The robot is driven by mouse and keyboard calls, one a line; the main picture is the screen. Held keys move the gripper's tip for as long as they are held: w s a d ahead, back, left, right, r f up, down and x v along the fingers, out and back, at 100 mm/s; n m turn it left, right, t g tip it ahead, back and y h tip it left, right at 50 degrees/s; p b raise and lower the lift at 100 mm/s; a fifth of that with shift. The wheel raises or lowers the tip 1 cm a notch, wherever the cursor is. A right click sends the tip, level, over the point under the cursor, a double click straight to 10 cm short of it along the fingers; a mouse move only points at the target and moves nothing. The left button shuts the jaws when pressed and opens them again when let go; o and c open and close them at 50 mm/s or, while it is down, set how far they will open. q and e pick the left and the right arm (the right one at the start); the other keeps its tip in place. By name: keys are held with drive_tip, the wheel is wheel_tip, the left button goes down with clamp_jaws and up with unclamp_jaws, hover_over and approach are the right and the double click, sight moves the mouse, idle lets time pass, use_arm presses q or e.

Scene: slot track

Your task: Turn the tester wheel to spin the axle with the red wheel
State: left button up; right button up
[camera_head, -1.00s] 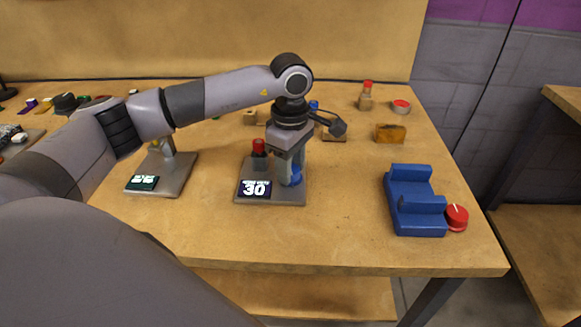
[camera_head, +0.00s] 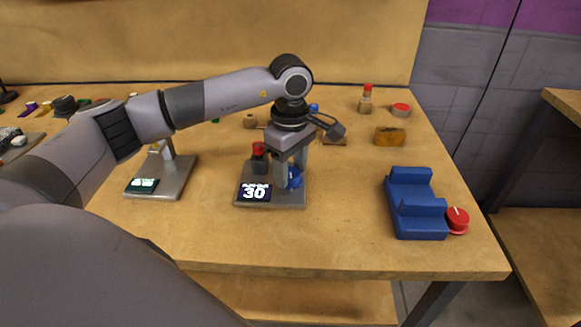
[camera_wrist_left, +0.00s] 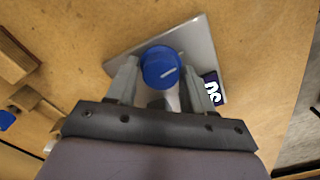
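The tester (camera_head: 222,204) is a grey plate with a display reading 30. A red-topped dark upright piece (camera_head: 258,150) stands at its back left. A blue wheel (camera_head: 295,178) sits at its right side. In the left wrist view the blue wheel (camera_wrist_left: 161,66) shows a white line on its face. My left gripper (camera_wrist_left: 160,76) reaches down over it. Its two fingers stand one on each side, appearing to touch the rim. In the head view the gripper (camera_head: 291,170) partly hides the wheel and whatever joins it to the red piece. My right gripper is in neither view.
A second grey stand (camera_head: 178,180) with a small display stands to the left. A blue stepped block (camera_head: 410,205) with a red knob (camera_head: 457,219) lies at the right. Small wooden and red pieces line the back. The front middle table is clear.

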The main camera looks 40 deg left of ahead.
sight(290, 172)
use_arm(q)
wheel_tip(290, 172, up, 7)
drive_tip(key=shift+r, duration=0.1)
idle(0.5)
idle(0.4)
